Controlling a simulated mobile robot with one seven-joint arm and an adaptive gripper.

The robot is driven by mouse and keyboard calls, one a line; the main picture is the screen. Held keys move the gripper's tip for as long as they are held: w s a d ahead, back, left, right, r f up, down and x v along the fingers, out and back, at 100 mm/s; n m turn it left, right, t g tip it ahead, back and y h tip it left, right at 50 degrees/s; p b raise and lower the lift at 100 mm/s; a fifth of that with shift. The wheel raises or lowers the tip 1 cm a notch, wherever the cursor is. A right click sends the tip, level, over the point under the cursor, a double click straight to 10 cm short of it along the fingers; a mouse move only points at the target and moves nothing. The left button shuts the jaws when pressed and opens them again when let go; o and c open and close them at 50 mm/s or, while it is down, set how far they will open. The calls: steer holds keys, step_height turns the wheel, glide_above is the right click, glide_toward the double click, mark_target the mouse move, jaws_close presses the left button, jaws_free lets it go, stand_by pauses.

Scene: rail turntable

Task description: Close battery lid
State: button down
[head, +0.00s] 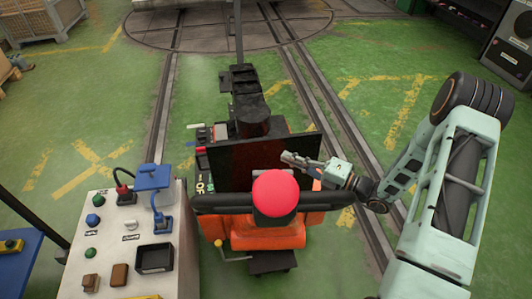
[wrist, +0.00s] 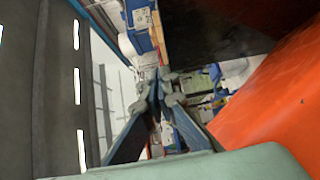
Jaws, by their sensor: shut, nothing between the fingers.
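A wide dark panel (head: 240,168), which looks like the battery lid, stands raised on the orange rail vehicle (head: 262,238). A large dark surface, likely the same lid, fills the upper right of the wrist view (wrist: 215,28). My gripper (head: 290,158) reaches in from the right and overlaps the lid's right half in the head view. Its fingertips are together and empty in the wrist view (wrist: 171,82). I cannot tell whether they touch the lid. An orange body surface (wrist: 285,105) is close on the right of the wrist view.
A red dome (head: 275,192) and a dark bar (head: 222,203) are in front of the lid. A grey control console (head: 100,255) with buttons and a blue flap (head: 153,178) stands at the left. Rails (head: 345,135) run beside the vehicle; green floor at the right is clear.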

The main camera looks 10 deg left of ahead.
mark_target(255, 142)
steer(key=shift+m+t, duration=0.3)
steer(key=shift+m, duration=0.4)
steer(key=x, duration=0.3)
steer(key=f+x, duration=0.1)
steer(key=x, duration=0.2)
steer(key=w+x, duration=0.1)
steer(key=x, duration=0.2)
steer(key=shift+w+f+b, duration=0.1)
steer(key=shift+f+b, duration=0.25)
steer(key=shift+w, duration=0.1)
